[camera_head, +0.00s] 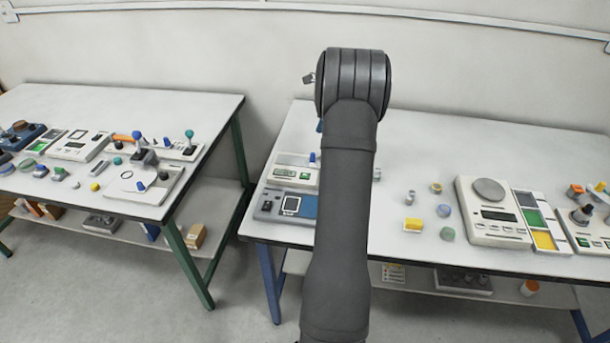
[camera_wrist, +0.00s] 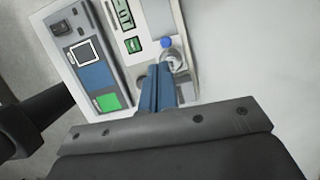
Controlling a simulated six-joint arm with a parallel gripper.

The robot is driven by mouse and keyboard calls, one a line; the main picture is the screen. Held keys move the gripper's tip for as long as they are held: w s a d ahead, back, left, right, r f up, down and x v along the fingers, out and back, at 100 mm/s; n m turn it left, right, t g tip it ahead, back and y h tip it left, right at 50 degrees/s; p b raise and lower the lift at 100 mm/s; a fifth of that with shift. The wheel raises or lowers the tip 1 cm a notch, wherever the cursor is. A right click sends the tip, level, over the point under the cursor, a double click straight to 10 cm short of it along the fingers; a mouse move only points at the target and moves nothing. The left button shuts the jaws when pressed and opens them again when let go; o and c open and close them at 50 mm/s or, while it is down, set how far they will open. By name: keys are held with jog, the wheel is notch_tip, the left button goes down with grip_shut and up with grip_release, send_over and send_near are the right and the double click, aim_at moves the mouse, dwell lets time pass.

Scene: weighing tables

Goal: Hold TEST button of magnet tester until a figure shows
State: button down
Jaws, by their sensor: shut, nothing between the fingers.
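In the wrist view, my gripper (camera_wrist: 157,70) has its two blue fingers together, with nothing seen between them. The fingertips are over the near end of a white instrument (camera_wrist: 185,18), close to its grey post with a blue knob (camera_wrist: 166,43); I cannot tell whether they touch. This instrument has a green-edged display (camera_wrist: 122,14) and a small green key (camera_wrist: 134,44). Beside it is a grey-blue instrument (camera_wrist: 95,75) with a white-framed square, a dark switch and a green square (camera_wrist: 108,101). No label is legible, so I cannot tell which is the magnet tester.
My arm crosses the right table (camera_head: 400,160). The left table (camera_head: 190,105) holds several instruments. A floor gap separates the tables.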

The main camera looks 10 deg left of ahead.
jog(key=m+t+y, duration=0.4)
jog(key=m+y, duration=0.1)
jog(key=m, duration=0.8)
send_over(308, 177)
notch_tip(308, 177, down, 4)
jog(key=r, duration=0.1)
jog(key=shift+w+f, duration=0.1)
jog(key=shift+f, duration=0.15)
jog(key=shift+f, duration=0.1)
jog(key=shift+f, duration=4.3)
jog(key=shift+f, duration=0.1)
jog(key=shift+f, duration=0.3)
